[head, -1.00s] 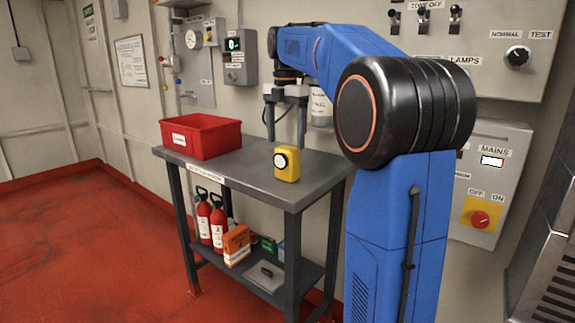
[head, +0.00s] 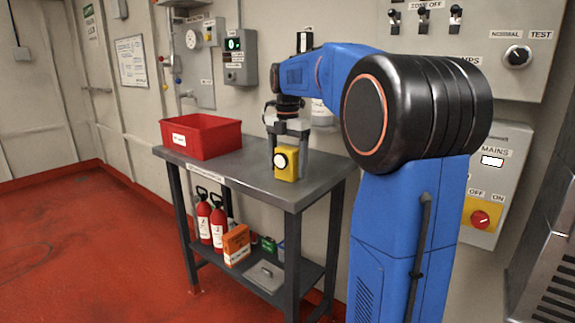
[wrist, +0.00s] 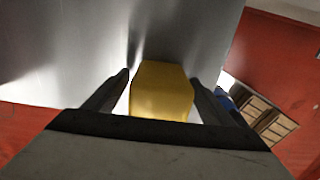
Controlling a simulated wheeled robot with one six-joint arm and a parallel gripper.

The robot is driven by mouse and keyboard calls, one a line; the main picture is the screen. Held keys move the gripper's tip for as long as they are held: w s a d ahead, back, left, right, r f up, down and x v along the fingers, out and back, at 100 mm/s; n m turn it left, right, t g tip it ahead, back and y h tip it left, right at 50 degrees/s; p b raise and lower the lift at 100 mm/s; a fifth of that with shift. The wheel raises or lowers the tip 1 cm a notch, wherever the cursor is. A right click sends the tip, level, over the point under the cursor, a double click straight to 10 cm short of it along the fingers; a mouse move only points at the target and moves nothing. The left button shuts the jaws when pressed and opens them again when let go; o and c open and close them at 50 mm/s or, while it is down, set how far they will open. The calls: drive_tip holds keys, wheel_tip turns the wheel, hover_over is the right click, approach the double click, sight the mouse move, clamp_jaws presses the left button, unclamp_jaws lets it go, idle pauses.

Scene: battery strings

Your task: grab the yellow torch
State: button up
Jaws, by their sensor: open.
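The yellow torch (head: 287,164) stands on the metal table, its round white lens facing the head camera. In the wrist view the torch (wrist: 161,90) lies between the two fingers. My gripper (head: 288,160) points down over the torch, one finger on each side. In the wrist view my gripper (wrist: 160,88) is open, and I cannot tell whether either finger touches the torch. The torch's lower part is hidden from the wrist camera by the gripper body.
A red bin (head: 203,137) stands on the left of the grey table (head: 245,178). Fire extinguishers (head: 210,222), an orange box (head: 236,243) and other items sit on the lower shelf. Wall panels are behind the table.

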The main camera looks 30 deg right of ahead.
drive_tip(key=c, duration=1.4)
